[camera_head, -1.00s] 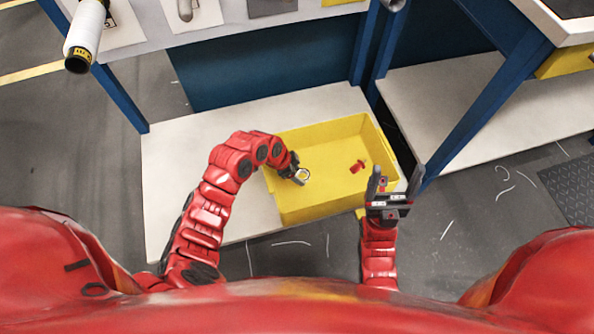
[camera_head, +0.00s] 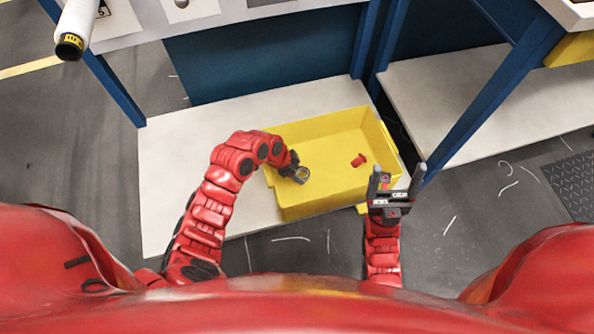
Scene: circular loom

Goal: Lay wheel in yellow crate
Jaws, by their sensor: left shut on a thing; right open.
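The yellow crate (camera_head: 330,190) stands on a low white shelf. My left gripper (camera_head: 300,175) is at the crate's left side, over its inside, shut on a small ring-shaped wheel (camera_head: 304,172). I cannot tell whether the wheel touches the crate floor. My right gripper (camera_head: 398,185) is open and empty, pointing up near the crate's right front corner, outside it.
A small red part (camera_head: 358,160) lies in the crate, right of the wheel. The white shelf (camera_head: 185,165) is clear to the left of the crate. Blue table legs (camera_head: 483,110) stand to the right. A white spool (camera_head: 77,25) hangs at the upper left.

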